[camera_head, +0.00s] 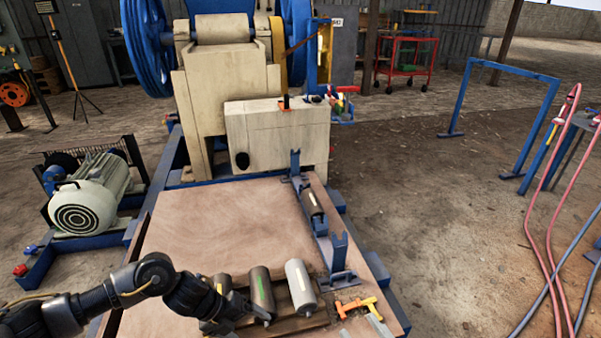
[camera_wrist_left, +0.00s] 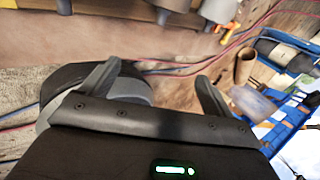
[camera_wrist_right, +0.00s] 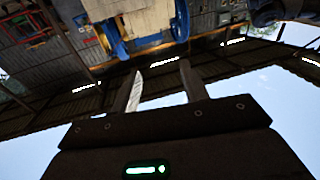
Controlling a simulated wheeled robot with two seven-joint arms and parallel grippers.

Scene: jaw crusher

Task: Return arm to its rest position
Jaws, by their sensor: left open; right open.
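In the head view a dark arm comes in from the lower left, and its gripper (camera_head: 245,308) is low over the front of the table, at the near ends of the rollers. I cannot tell if it touches them. In the left wrist view my left gripper (camera_wrist_left: 158,85) has its fingers apart with nothing between them. In the right wrist view my right gripper (camera_wrist_right: 157,78) is also open and empty. It faces roof and sky, with the crusher upside down at the top. I do not make out my right gripper in the head view.
Three rollers, one a pale grey roller (camera_head: 300,287), lie at the front of the brown table (camera_head: 225,225). Another roller (camera_head: 312,205) sits in a blue bracket (camera_head: 338,250). An orange-handled tool (camera_head: 356,306) lies right of them. The crusher (camera_head: 225,90) stands behind; hoses (camera_head: 548,215) hang at right.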

